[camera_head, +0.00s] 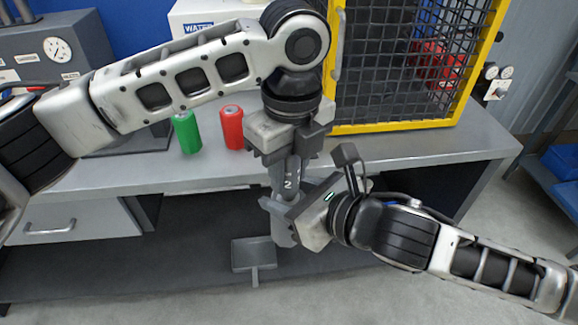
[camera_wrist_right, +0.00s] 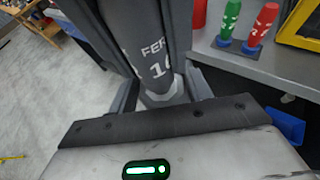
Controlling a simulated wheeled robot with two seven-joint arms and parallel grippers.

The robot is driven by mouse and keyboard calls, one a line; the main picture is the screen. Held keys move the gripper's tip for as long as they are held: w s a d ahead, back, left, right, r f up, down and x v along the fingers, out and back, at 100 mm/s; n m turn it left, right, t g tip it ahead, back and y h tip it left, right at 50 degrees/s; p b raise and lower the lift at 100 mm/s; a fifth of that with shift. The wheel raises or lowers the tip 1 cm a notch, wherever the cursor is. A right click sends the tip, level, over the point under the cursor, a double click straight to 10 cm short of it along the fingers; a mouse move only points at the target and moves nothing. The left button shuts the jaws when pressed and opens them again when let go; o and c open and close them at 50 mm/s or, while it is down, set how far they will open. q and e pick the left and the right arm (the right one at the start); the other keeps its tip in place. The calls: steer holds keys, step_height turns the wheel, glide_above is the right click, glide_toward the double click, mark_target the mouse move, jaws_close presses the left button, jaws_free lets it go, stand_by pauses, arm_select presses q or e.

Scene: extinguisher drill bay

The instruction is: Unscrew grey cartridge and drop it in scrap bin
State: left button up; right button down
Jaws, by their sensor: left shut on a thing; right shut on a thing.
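The grey cartridge (camera_head: 288,183) is a dark grey cylinder with white marking, upright between my two grippers in the head view. In the right wrist view the cartridge (camera_wrist_right: 155,45) shows part of its lettering and a lighter collar at its lower end. My left gripper (camera_head: 290,150) comes from above and is shut on its upper part. My right gripper (camera_head: 290,212) comes from the lower right and is shut around its lower part. The cartridge's top is hidden by the left gripper. I cannot make out the scrap bin with certainty.
A green cylinder (camera_head: 186,132) and a red cylinder (camera_head: 232,127) stand on the grey bench (camera_head: 440,155). A yellow-framed mesh cage (camera_head: 400,127) stands on the bench to their right. Blue containers (camera_head: 567,162) sit on a shelf at the far right. Floor is open at the lower right.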

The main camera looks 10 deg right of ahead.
arm_select(q)
steer(key=n, duration=1.2)
steer(key=shift+n, duration=0.3)
steer(key=o, duration=1.1)
